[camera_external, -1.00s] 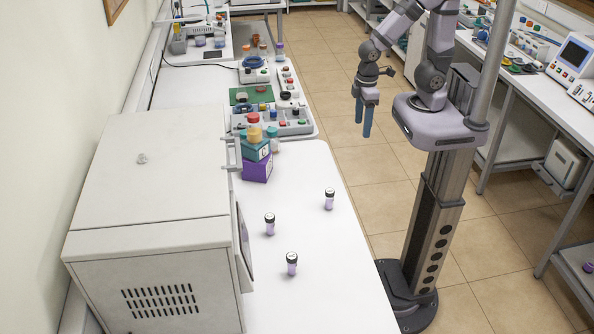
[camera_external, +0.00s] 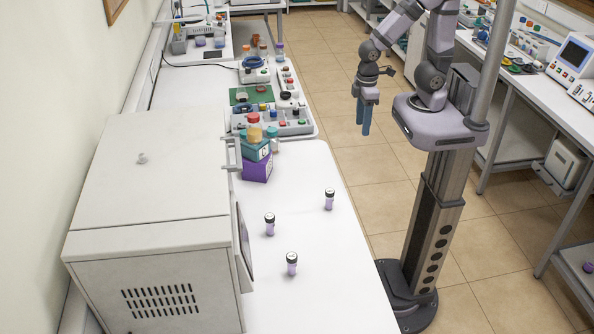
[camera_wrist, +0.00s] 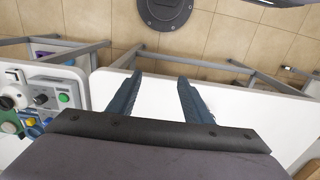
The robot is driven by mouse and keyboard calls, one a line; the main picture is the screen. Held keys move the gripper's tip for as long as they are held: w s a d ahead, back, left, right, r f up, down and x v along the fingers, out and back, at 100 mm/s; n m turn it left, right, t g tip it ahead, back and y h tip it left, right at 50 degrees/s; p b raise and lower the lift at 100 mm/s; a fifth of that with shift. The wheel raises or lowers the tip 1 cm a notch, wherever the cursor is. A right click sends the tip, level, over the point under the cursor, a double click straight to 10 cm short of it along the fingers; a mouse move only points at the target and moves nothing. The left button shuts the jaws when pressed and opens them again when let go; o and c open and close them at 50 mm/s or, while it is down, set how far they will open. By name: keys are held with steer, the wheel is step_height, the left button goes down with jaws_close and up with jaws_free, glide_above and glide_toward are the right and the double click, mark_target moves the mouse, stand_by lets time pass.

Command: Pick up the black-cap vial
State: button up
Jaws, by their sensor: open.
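Three small vials with black caps and pale purple bodies stand upright on the white bench: a rear-right vial (camera_external: 329,201), a left vial (camera_external: 269,226) and a front vial (camera_external: 291,265). I see no clear difference between them. My gripper (camera_external: 363,131) hangs over the floor beside the bench, to the right of and above the vials, fingers pointing down. In the wrist view my gripper (camera_wrist: 160,77) has its two blue fingers apart with nothing between them. No vial shows in that view.
A large white cabinet (camera_external: 150,190) stands on the bench left of the vials. Equipment with buttons (camera_wrist: 55,100) shows at left in the wrist view. The bench around the vials is clear.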

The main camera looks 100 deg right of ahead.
step_height(320, 180, up, 5)
steer(key=w+a+f+n+t+h+b, duration=0.2)
steer(key=w+a+n+h+b, duration=0.25)
steer(key=n, duration=0.55)
steer(key=w+a+f+n+t+h+b, duration=0.25)
steer(key=n+h+b, duration=0.4)
steer(key=n, duration=0.35)
steer(key=a+r+n+t+b, duration=0.2)
steer(key=a+n+t, duration=0.25)
steer(key=a, duration=0.35)
steer(key=a+r+n+t+b, duration=0.2)
steer(key=a+n+t, duration=0.25)
steer(key=a, duration=0.35)
steer(key=t, duration=0.1)
glide_toward(329, 200)
steer(key=d+r, duration=0.2)
steer(key=shift+w+d+r+p, duration=0.1)
steer(key=shift+w+r+p, duration=0.05)
steer(key=shift+p, duration=0.3)
steer(key=shift+w+d, duration=0.3)
steer(key=shift+w, duration=0.15)
steer(key=shift+w+d+r+p, duration=0.2)
steer(key=shift+w+d+p, duration=0.2)
steer(key=shift+p, duration=0.3)
steer(key=p+x, duration=0.1)
steer(key=x, duration=0.2)
steer(key=shift+a+r+p, duration=0.1)
steer(key=shift+p, duration=0.3)
steer(key=shift+w+d, duration=0.25)
steer(key=shift+w, duration=0.25)
